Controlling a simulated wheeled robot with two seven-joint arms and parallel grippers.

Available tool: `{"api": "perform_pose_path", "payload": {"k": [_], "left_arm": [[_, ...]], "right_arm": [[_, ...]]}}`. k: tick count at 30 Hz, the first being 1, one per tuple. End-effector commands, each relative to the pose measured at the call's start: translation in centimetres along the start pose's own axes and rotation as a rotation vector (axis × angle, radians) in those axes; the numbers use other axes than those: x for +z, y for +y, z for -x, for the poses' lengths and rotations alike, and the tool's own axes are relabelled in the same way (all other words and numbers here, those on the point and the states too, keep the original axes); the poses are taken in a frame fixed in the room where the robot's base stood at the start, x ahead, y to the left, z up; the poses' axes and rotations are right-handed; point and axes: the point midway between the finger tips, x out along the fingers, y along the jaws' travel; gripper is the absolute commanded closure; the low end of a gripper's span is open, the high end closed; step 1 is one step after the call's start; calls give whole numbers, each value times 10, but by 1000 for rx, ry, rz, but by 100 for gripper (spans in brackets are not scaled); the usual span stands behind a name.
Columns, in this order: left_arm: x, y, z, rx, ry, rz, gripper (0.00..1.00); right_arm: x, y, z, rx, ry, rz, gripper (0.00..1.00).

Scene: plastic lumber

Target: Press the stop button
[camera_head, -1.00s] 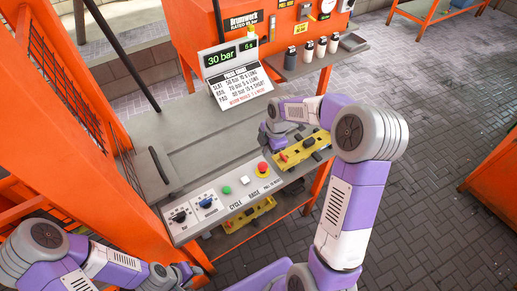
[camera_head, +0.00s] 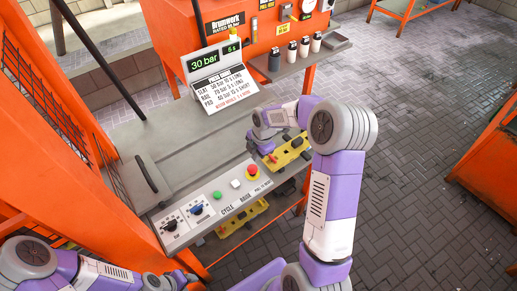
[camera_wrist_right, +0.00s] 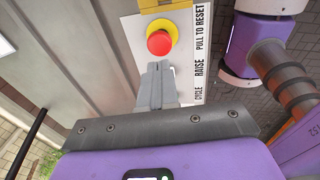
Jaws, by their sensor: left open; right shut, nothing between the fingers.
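The stop button (camera_head: 253,170) is a red mushroom head on a yellow ring at the right end of the pale control panel (camera_head: 215,203). It also shows in the right wrist view (camera_wrist_right: 159,42), beside the print "PULL TO RESET". My right gripper (camera_wrist_right: 160,66) is shut and empty; its fingertips appear just short of the red head in that view. Whether they touch it I cannot tell. In the head view the right gripper (camera_head: 263,150) is above and behind the button, its tips partly hidden. My left gripper (camera_head: 188,279) is open and empty at the bottom left, below the panel.
A yellow object (camera_head: 292,151) lies right of the stop button. A display sign (camera_head: 215,75) stands behind. An orange frame (camera_head: 45,130) rises at left.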

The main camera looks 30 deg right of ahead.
Motion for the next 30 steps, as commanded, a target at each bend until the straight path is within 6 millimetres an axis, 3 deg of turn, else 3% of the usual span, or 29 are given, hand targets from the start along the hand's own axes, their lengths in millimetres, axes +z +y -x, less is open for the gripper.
{"api": "perform_pose_path", "payload": {"k": [3,10,26,30], "left_arm": [[0,-2,-4,0,0,0,57],[0,-3,-8,0,0,0,57],[0,-3,-9,0,0,0,57],[-1,-6,-17,0,0,0,57]], "right_arm": [[0,-1,-27,-4,1,1,100],[0,0,-58,-2,0,1,100],[0,0,-68,0,0,0,100],[1,-2,-81,-1,1,-1,100]]}}
